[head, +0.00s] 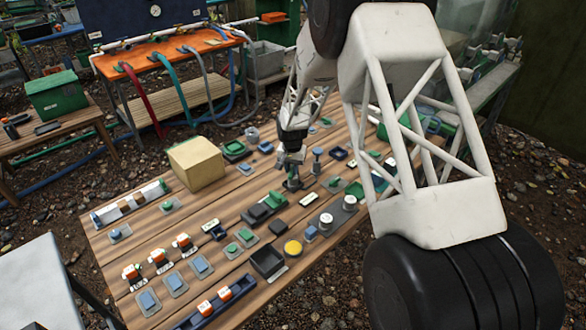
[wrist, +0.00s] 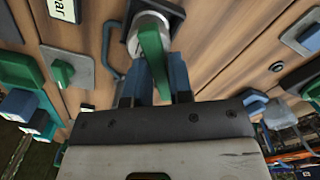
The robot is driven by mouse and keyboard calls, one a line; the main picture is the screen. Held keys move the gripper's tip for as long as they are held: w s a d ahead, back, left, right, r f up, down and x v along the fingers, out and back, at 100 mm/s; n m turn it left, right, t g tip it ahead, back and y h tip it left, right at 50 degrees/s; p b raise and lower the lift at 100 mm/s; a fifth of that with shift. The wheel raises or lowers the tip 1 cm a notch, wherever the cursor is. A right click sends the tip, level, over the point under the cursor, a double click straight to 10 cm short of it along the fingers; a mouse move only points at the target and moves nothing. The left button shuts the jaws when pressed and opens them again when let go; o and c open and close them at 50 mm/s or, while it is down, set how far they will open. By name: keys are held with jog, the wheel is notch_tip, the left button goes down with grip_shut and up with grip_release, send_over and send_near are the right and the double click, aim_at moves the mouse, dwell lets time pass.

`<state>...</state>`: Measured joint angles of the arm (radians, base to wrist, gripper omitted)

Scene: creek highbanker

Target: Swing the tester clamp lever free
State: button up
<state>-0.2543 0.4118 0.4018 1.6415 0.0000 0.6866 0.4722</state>
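A green lever (wrist: 152,52) stands out from a round metallic fitting on a dark square base (wrist: 150,22) in the wrist view. I cannot tell from its look alone that it is the tester clamp lever. My gripper (wrist: 157,75) has its two blue fingers on either side of the lever, and the lever fills the narrow gap between them. The lever's lower end goes down between the fingers. In the head view my gripper (head: 292,184) is low over the middle of the wooden table (head: 165,222), and the lever is hard to make out there.
Small fixtures crowd the table, among them a beige block (head: 196,163), a yellow round button (head: 293,248) and an open black box (head: 267,262). In the wrist view a grey plate with a green knob (wrist: 62,72) is left of the lever. A blue handle (wrist: 112,50) is close beside it.

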jog(key=shift+a+m, duration=0.25)
jog(key=shift+m, duration=0.35)
